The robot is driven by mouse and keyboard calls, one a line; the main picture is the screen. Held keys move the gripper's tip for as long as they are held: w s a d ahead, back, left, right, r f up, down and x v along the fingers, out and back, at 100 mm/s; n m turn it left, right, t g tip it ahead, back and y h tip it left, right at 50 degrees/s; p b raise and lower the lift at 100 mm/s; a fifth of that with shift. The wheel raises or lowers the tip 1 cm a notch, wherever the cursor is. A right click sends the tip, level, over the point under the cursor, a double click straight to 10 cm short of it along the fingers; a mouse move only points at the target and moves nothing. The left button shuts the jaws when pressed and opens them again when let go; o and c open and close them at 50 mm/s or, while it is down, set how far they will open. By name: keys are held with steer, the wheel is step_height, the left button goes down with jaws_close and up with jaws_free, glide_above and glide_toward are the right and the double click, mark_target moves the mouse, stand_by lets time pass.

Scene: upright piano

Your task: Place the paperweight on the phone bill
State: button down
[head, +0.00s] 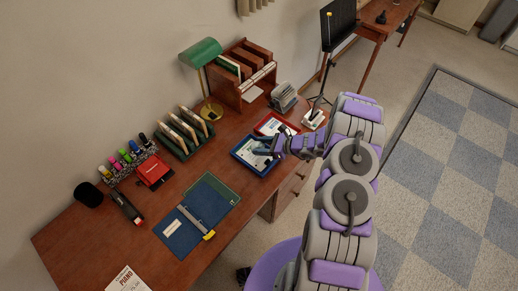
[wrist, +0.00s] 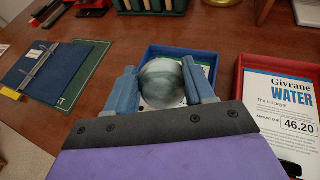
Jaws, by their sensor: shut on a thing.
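My gripper (wrist: 170,85) is shut on the paperweight (wrist: 163,82), a round, glassy, grey-green ball between its two blue fingers. In the head view my gripper (head: 265,146) is over the blue tray (head: 236,153) near the desk's right edge. The blue tray (wrist: 205,52) is behind and below the ball in the wrist view. A sheet with white and green on it lies in the tray, mostly hidden by the ball and fingers. I cannot read whether it is the phone bill. I cannot tell whether the ball touches it.
A red tray (wrist: 241,66) with a water bill (wrist: 288,105) stands just right of the blue one. A blue binder (head: 183,232) lies on a green mat (head: 218,188). A green lamp (head: 202,52) and file racks stand along the wall. Bare desk lies between mat and trays.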

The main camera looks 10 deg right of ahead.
steer(key=shift+w+a, duration=0.25)
steer(key=shift+w, duration=0.2)
steer(key=f, duration=0.2)
steer(key=f+b, duration=0.1)
steer(key=shift+w+a+f, duration=0.3)
steer(key=shift+a+f, duration=0.05)
steer(key=shift+d, duration=0.15)
steer(key=c, duration=0.9)
jaws_free()
steer(key=o, duration=0.5)
